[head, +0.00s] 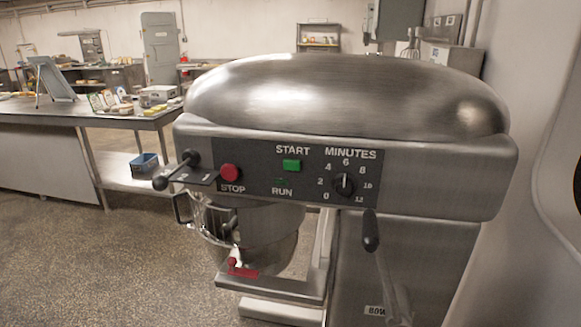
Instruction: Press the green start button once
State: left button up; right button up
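The green start button (292,165) sits under the word START on the dark control panel (258,178) of a large steel mixer (345,95). A round red stop button (229,173) is to its left, above the word STOP. A black minutes dial (344,185) is to its right, with numbers around it. A small RUN label with a dark green spot above it lies below the start button. Nothing covers the green button. Neither of my grippers shows in the head view.
A black-knobbed lever (371,230) sticks out at the mixer's lower right, another black-knobbed handle (190,158) at its left. A steel bowl (250,225) hangs below the panel. A long steel table (90,115) with items stands at the left. The floor at lower left is clear.

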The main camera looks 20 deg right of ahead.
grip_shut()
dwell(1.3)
